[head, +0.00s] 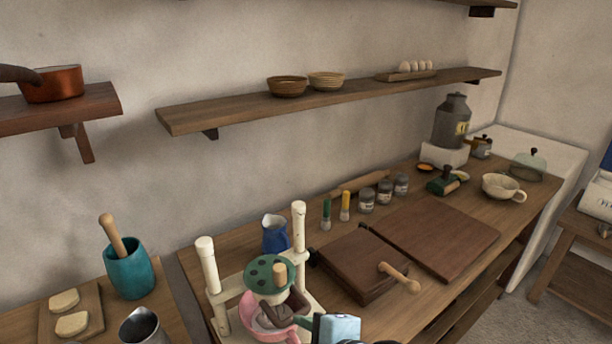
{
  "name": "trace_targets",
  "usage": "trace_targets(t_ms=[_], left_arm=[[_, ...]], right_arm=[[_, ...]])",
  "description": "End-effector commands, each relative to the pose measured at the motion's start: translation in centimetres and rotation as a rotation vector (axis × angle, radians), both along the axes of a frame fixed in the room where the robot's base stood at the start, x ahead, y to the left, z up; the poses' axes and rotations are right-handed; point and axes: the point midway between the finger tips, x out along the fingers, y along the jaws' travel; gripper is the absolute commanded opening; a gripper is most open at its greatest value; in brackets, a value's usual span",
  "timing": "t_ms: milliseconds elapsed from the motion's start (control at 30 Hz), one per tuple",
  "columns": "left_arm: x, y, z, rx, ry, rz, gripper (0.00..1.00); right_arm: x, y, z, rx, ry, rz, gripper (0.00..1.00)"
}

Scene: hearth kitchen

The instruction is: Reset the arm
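The task names only the arm, and no arm of mine can be clearly made out in the head view. Neither gripper shows, so whether they are open or shut is hidden. A light-blue block (337,327) with a dark part beside it is cut off by the bottom edge. I cannot tell what it belongs to.
A wooden worktop (400,318) holds a cream post frame (208,270) with a green disc (262,272) and pink bowl (262,332), a blue jug (275,235), a hinged wooden box (350,262), a flat board (440,235) and several jars. A shelf (230,112) runs above.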

Motion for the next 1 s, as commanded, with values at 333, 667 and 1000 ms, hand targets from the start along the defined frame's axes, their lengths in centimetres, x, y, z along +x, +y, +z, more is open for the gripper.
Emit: trace_targets(t_ms=[333,667,1000], left_arm=[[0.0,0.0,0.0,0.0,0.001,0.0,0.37],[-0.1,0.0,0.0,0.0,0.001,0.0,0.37],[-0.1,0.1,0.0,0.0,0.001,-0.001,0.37]], right_arm=[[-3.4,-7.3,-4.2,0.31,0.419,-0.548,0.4],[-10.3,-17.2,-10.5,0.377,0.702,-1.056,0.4],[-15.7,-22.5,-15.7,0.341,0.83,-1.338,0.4]])
